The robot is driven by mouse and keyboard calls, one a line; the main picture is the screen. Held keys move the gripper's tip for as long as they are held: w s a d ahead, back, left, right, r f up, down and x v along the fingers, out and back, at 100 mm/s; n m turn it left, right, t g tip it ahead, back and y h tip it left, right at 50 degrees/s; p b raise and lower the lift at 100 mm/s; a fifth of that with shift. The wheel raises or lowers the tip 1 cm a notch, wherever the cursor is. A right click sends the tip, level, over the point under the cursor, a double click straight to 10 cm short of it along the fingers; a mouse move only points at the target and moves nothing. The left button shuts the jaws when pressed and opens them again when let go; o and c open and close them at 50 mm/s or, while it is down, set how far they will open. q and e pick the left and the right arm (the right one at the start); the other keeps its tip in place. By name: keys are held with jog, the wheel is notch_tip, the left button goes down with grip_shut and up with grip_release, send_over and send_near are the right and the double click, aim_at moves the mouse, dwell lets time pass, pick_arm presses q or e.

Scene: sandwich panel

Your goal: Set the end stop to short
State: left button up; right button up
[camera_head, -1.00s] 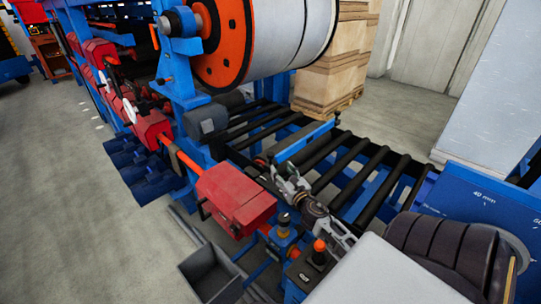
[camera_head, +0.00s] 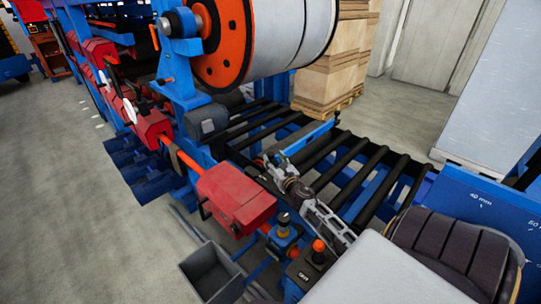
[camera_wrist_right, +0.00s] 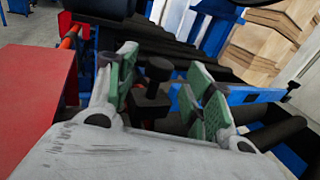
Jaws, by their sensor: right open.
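The end stop appears to be the blue bar (camera_head: 303,139) lying across the black rollers. It also shows at the right in the right wrist view (camera_wrist_right: 250,93). My right gripper (camera_head: 270,161) is near the bar's left end, beside the roller track. In the right wrist view its green-padded fingers (camera_wrist_right: 160,85) are spread apart. A dark knob (camera_wrist_right: 158,72) shows between the fingers, with a dark block below it. I cannot tell whether the fingers touch it. The end stop's setting cannot be read. My left gripper is not in view.
A red box-shaped housing (camera_head: 237,199) stands left of my right arm. A grey motor (camera_head: 206,121) and a large roll (camera_head: 290,38) are beyond. A control post with an orange knob (camera_head: 318,246) stands near the front. Cardboard stacks (camera_head: 327,75) are behind the rollers.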

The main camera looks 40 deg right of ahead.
aim_at(272, 157)
jog(key=shift+x, duration=2.15)
grip_shut()
